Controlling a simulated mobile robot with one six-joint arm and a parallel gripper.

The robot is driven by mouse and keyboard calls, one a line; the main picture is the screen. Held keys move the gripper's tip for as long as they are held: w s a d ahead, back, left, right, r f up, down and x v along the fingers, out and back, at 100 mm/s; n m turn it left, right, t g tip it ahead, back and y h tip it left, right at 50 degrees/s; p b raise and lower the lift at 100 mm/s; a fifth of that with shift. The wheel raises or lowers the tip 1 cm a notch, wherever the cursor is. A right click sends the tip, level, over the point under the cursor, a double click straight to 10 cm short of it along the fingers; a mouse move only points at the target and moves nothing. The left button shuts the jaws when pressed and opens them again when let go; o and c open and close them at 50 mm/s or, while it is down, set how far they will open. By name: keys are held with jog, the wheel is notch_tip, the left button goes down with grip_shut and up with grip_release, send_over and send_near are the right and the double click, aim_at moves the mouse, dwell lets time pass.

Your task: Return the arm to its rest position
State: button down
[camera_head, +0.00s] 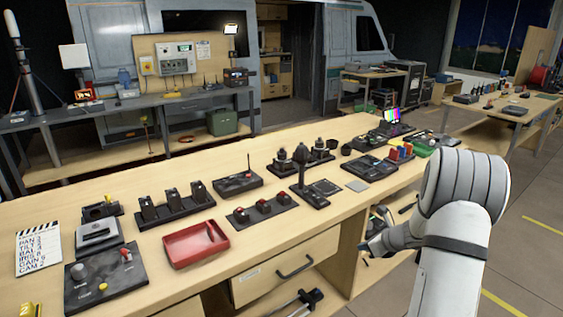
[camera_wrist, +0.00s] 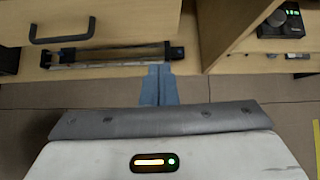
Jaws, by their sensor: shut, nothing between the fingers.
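My arm, white with grey bands, shows at the right of the head view, in front of the wooden workbench (camera_head: 130,201). My gripper (camera_head: 368,251) is at its lower left end, beside the bench's open shelf side and below the tabletop. In the wrist view, my gripper (camera_wrist: 158,70) shows as two blue-grey fingers side by side, closed together with nothing between them. Their tips appear close to a dark rail-like slider (camera_wrist: 110,56) on the lower shelf; I cannot tell whether they touch it.
A drawer (camera_head: 285,268) with a dark handle is left of my gripper. The tabletop holds a red tray (camera_head: 196,246), a clapperboard (camera_head: 39,248) and several control panels. A dark device with a knob (camera_wrist: 284,20) sits in the shelf's right bay. Open floor lies right of my arm.

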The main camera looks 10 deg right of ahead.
jog(key=s+a+r+n+g+p, duration=0.1)
jog(key=s+a+r+n+g, duration=0.1)
jog(key=s+a+r+n, duration=0.6)
jog(key=s+a+r+n+g+p, duration=0.1)
jog(key=s+a+r+n+g, duration=0.1)
jog(key=s+a+r+n, duration=0.5)
jog(key=s+a+r+n+h, duration=0.2)
jog(key=s+n, duration=0.5)
jog(key=s, duration=0.1)
jog(key=s+a+r+n+g+h+p, duration=0.1)
jog(key=s+a+r+n+h, duration=0.1)
jog(key=s+n, duration=0.6)
jog(key=shift+s+a+r, duration=0.2)
jog(key=shift+a+r, duration=0.15)
jog(key=shift+a, duration=0.35)
